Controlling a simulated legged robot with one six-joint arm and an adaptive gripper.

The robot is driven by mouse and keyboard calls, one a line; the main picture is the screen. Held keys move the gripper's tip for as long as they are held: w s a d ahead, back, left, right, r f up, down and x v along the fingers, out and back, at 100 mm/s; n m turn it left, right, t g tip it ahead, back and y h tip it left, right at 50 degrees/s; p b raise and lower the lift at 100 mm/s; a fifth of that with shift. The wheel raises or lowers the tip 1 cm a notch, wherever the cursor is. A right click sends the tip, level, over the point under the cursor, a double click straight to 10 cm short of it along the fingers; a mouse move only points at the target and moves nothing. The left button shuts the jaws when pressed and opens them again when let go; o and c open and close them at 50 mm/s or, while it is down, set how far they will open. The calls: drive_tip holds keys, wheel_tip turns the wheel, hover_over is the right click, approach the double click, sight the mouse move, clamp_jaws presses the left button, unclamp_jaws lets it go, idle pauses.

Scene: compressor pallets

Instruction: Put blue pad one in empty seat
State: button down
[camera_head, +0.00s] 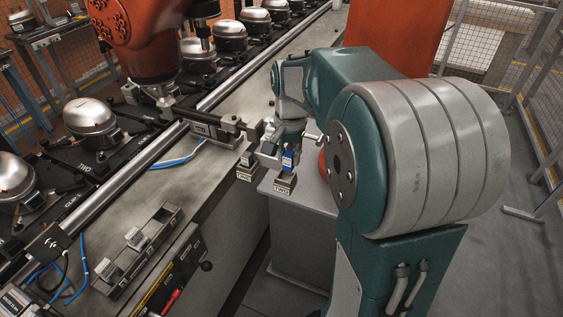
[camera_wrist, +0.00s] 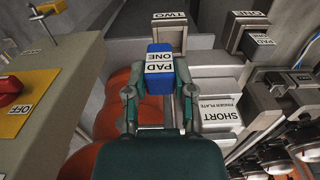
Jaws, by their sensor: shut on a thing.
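The blue pad (camera_wrist: 159,82), labelled PAD ONE, is between the fingers of my gripper (camera_wrist: 158,97) in the wrist view. My gripper is shut on it. In the head view the blue pad (camera_head: 289,160) shows at my gripper (camera_head: 283,153), just above a block labelled TWO (camera_head: 286,184). A second labelled block (camera_head: 246,173) stands to its left. In the wrist view the block labelled TWO (camera_wrist: 170,18) lies beyond the pad, and another labelled block (camera_wrist: 250,26) stands at upper right.
A white box labelled SHORT FINGER PLATE (camera_wrist: 217,116) is right of my gripper. A panel labelled OFF (camera_wrist: 20,112) with a red knob is at left. In the head view, a conveyor with compressors (camera_head: 90,117), an orange arm (camera_head: 150,40) and a slotted tray (camera_head: 137,252) are at left.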

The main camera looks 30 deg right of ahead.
drive_tip(key=shift+w+d+f, duration=0.2)
drive_tip(key=shift+w+f, duration=0.5)
drive_tip(key=shift+f, duration=0.1)
drive_tip(key=shift+w+a+f, duration=0.1)
drive_tip(key=shift+w+f, duration=0.1)
drive_tip(key=shift+f, duration=0.8)
drive_tip(key=shift+w+f, duration=0.15)
drive_tip(key=shift+f, duration=0.8)
drive_tip(key=shift+f, duration=0.1)
drive_tip(key=shift+c, duration=2.3)
unclamp_jaws()
